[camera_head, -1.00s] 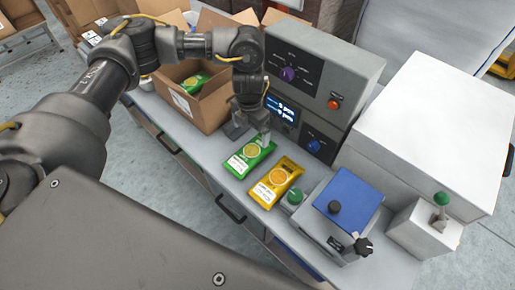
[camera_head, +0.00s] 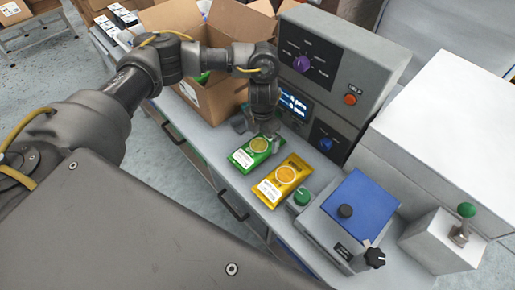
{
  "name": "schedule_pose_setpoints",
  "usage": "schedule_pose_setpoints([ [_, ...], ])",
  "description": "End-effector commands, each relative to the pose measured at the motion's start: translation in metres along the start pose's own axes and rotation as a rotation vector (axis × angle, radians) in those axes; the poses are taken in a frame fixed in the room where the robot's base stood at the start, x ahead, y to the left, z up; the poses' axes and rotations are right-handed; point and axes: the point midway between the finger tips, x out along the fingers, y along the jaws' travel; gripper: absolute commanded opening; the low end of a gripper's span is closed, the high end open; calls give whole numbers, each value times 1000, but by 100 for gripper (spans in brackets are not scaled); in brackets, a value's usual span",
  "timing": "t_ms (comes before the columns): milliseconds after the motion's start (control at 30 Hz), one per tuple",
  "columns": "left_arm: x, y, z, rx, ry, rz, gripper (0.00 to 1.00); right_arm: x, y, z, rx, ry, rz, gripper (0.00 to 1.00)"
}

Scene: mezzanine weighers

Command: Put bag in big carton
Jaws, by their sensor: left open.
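A green bag (camera_head: 250,154) and a yellow bag (camera_head: 282,180) lie side by side on the grey worktop. My left gripper (camera_head: 274,139) is open at the far right edge of the green bag, pointing down. I cannot tell whether its fingers touch the bag. An open brown carton (camera_head: 215,104) stands on the worktop behind my left arm, with a bit of green showing inside. Another open brown carton (camera_head: 240,20) is farther back; the arm hides part of the cartons. I cannot tell which one is the big carton. My right gripper is out of view.
A grey control cabinet (camera_head: 335,62) with knobs and a lit display stands just behind the bags. A blue-topped device (camera_head: 362,205), a green button (camera_head: 302,196) and a large white box (camera_head: 450,130) fill the right side.

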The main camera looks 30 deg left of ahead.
Motion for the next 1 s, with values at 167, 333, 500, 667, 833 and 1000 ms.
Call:
schedule_pose_setpoints([
  [167, 4, 0, 0, -2, -1, 0, 100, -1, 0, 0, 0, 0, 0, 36],
  [333, 17, 2, -4, -4, 4, 1, 100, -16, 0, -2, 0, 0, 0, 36],
  [500, 44, 2, -4, -3, 2, 0, 100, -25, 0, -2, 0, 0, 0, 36],
  [667, 55, 3, -4, -2, -1, 1, 100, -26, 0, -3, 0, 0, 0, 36],
  [833, 56, 2, -4, -1, -1, 1, 100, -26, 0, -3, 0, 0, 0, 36],
  [1000, 56, 2, -4, -1, -1, 0, 82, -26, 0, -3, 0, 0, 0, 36],
])
